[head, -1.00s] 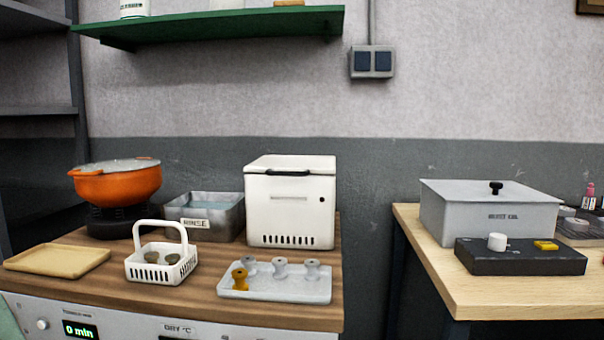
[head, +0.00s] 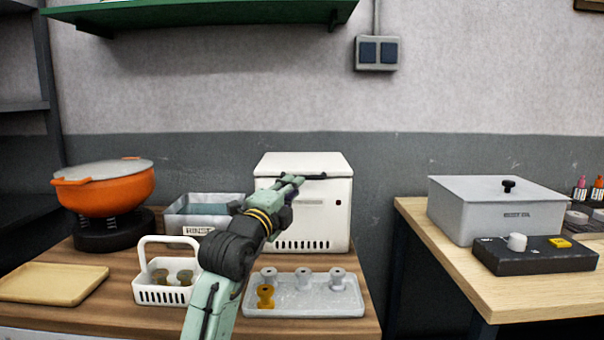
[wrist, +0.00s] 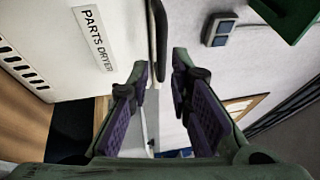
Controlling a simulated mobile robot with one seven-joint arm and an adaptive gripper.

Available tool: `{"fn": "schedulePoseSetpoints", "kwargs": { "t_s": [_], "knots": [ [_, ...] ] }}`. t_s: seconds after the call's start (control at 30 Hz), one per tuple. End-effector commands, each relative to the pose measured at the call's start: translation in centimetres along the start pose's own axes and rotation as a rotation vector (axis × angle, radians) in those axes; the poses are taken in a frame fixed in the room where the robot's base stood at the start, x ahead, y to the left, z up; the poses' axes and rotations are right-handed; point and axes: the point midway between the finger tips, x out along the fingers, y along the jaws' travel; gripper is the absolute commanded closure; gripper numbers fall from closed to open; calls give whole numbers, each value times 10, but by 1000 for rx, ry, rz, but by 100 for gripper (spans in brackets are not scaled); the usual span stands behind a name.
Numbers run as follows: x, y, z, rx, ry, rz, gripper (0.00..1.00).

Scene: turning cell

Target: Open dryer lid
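The parts dryer (head: 330,222) is a white box with front vent slots, standing at the back right of the wooden bench. Its lid (head: 302,162) is down, with a dark handle (head: 315,177) along the front edge. My gripper (head: 292,184) is in front of the dryer at handle height and hides part of the front. In the wrist view my gripper (wrist: 158,78) is open, with purple pads apart and nothing held. There the handle (wrist: 157,40) runs just ahead of the fingertips, between them; I cannot tell whether they touch it.
The rinse tub (head: 196,213) stands left of the dryer, and an orange pot (head: 105,192) is farther left. A white basket (head: 165,291) and a pale tray (head: 305,301) with several spool-shaped parts sit in front. A green shelf (head: 200,14) hangs above.

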Motion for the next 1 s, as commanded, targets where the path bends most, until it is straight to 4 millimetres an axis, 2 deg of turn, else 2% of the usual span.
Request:
{"fn": "schedulePoseSetpoints", "kwargs": {
  "t_s": [0.03, 0.2, 0.4, 0.77, 1.0],
  "knots": [
    [12, -4, -1, -1, 2, 1, 81],
    [41, -4, 0, 0, -1, -1, 81],
    [61, -2, 0, -1, -1, -2, 81],
    [65, -1, 1, 0, -2, -4, 82],
    [65, -1, 1, 0, -3, -3, 98]
  ]
}}
